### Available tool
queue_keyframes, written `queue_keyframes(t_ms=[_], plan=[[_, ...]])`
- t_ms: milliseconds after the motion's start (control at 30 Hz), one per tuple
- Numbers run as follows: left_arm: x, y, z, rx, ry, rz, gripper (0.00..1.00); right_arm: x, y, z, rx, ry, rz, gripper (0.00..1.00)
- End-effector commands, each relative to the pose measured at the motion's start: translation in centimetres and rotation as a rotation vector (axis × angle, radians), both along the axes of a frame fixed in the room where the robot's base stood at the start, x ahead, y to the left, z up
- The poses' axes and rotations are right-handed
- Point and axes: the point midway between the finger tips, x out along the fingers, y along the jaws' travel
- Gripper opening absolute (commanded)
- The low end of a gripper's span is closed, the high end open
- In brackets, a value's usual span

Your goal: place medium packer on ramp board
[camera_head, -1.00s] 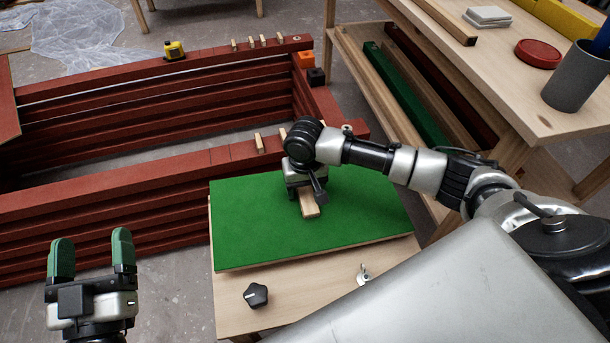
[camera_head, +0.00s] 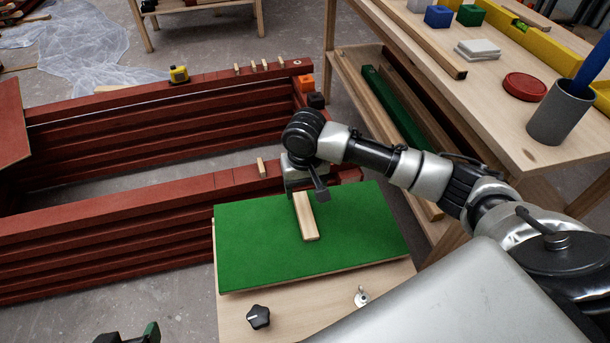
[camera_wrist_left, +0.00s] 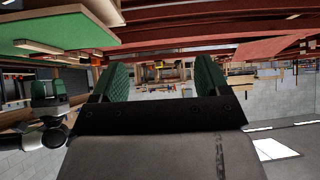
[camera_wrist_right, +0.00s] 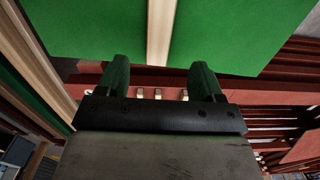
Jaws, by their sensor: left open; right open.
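A pale wooden packer (camera_head: 305,217) lies flat on the green ramp board (camera_head: 250,240); I take it to be the medium packer. It also shows in the right wrist view (camera_wrist_right: 160,28) and at the upper left of the left wrist view (camera_wrist_left: 40,46). My right gripper (camera_wrist_right: 160,73) is open and empty, with the packer beyond its fingertips and apart from them. In the head view its fingers are hidden behind the wrist, at the packer's far end. My left gripper (camera_head: 128,336) is open and empty at the bottom edge, left of the board.
Stacked red battens (camera_head: 120,210) stand left and behind, with a small wooden block (camera_head: 261,167) and several more on the rear rail. A black knob (camera_head: 258,317) and metal wing nut (camera_head: 361,297) are at the board's front. A wooden bench (camera_head: 480,90) stands right.

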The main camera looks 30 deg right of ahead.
Motion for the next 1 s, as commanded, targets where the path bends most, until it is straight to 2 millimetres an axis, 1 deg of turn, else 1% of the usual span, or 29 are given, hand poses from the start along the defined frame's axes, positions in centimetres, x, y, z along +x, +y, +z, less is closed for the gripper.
queue_keyframes(t_ms=[33,100,267,367,433,467,500,567,600,700,733,800,867,967,1000], plan=[[-0.6,0.2,-0.1,0.01,0.045,0.004,0.76,0.0,0.0,0.7,0.001,-0.001,0.0,0.67],[-1.3,0.5,-0.5,0.021,0.096,0.007,0.76,0.0,0.0,1.2,0.001,-0.001,-0.001,0.67],[-2.3,0.9,-1.1,0.037,0.169,0.012,0.76,0.0,0.0,1.8,0.001,0.0,0.0,0.67],[-2.6,0.9,-1.3,0.04,0.186,0.014,0.76,-0.5,0.8,1.4,0.015,-0.009,0.029,0.67],[-2.6,1.0,-1.3,0.041,0.189,0.014,0.76,-1.4,2.3,0.4,0.044,-0.028,0.085,0.67],[-2.6,1.0,-1.3,0.041,0.189,0.014,0.76,-2.0,3.2,0.0,0.063,-0.042,0.118,0.67],[-2.6,1.0,-1.3,0.041,0.189,0.014,0.76,-2.8,4.5,-0.7,0.092,-0.068,0.166,0.67],[-2.6,1.0,-1.3,0.041,0.188,0.014,0.76,-4.4,6.6,-1.6,0.141,-0.117,0.241,0.67],[-2.6,1.0,-1.3,0.041,0.188,0.014,0.76,-5.4,7.9,-2.0,0.174,-0.159,0.29,0.67],[-2.6,0.9,-1.3,0.04,0.187,0.014,0.76,-8.0,10.3,-2.4,0.238,-0.275,0.377,0.67],[-2.6,0.9,-1.3,0.04,0.187,0.014,0.76,-8.7,10.7,-2.4,0.249,-0.31,0.395,0.67],[-2.6,0.9,-1.3,0.04,0.187,0.014,0.76,-10.3,11.1,-2.2,0.262,-0.394,0.422,0.67],[-2.6,0.9,-1.3,0.04,0.187,0.014,0.76,-11.7,10.9,-2.0,0.253,-0.459,0.432,0.67],[-2.6,0.9,-1.3,0.04,0.187,0.014,0.76,-13.9,9.5,-1.5,0.197,-0.549,0.431,0.67],[-2.6,0.9,-1.3,0.04,0.187,0.014,0.76,-14.7,8.7,-1.3,0.164,-0.574,0.428,0.67]])
